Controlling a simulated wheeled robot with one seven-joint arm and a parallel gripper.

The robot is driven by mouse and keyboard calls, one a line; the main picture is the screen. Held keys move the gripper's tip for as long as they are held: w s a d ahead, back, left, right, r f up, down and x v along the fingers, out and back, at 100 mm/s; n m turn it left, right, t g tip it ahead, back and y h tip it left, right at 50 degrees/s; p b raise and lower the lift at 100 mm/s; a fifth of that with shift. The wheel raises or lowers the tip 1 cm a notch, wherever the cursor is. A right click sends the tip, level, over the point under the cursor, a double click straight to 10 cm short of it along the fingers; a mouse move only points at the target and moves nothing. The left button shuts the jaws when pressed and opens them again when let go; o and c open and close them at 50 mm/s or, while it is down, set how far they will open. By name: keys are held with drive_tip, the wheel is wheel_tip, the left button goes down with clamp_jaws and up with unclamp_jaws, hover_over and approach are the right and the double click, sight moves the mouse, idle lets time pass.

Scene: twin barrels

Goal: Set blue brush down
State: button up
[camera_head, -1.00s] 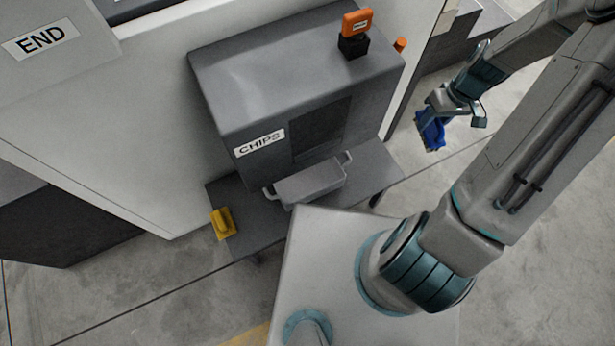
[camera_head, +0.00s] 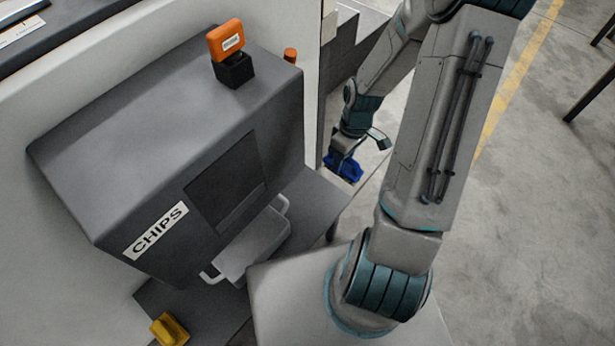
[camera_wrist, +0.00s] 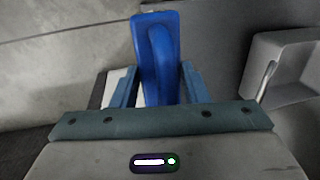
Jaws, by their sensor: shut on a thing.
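The blue brush (camera_head: 345,168) is held in my gripper (camera_head: 338,152), to the right of the grey machine in the head view. In the wrist view the blue brush (camera_wrist: 157,50) stands between the two fingers of my gripper (camera_wrist: 160,85), which are shut on its handle. The brush's far side is hidden. In the head view the fingers are small and partly hidden by the brush. A dark grey shelf surface shows beyond the brush in the wrist view.
The machine (camera_head: 170,140) marked CHIPS has a shelf (camera_head: 312,205) at its foot and a grey tray with handles (camera_head: 250,245). A yellow brush-like thing (camera_head: 168,330) lies on the left part of the shelf. An orange-topped box (camera_head: 230,55) sits on the machine. Open floor lies at right.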

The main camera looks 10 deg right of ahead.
drive_tip(key=w+a+f, duration=0.1)
drive_tip(key=a, duration=0.1)
drive_tip(key=w+a+f+b, duration=0.1)
drive_tip(key=a+f, duration=0.1)
drive_tip(key=w+a+f+b, duration=0.1)
drive_tip(key=a, duration=0.1)
drive_tip(key=shift+w+a+f, duration=0.2)
drive_tip(key=shift+w+f, duration=0.1)
drive_tip(key=shift+w, duration=0.1)
wheel_tip(320, 180, down, 4)
drive_tip(key=b, duration=0.2)
drive_tip(key=shift+f+b, duration=0.1)
drive_tip(key=shift+b, duration=0.3)
drive_tip(key=o, duration=1)
drive_tip(key=r+p, duration=0.1)
drive_tip(key=r, duration=0.3)
drive_tip(key=w+d+r+p, duration=0.1)
drive_tip(key=r+p, duration=0.1)
drive_tip(key=r, duration=0.2)
drive_tip(key=r+p, duration=0.2)
drive_tip(key=r, duration=0.2)
drive_tip(key=shift+w+d, duration=0.2)
drive_tip(key=shift+d, duration=0.2)
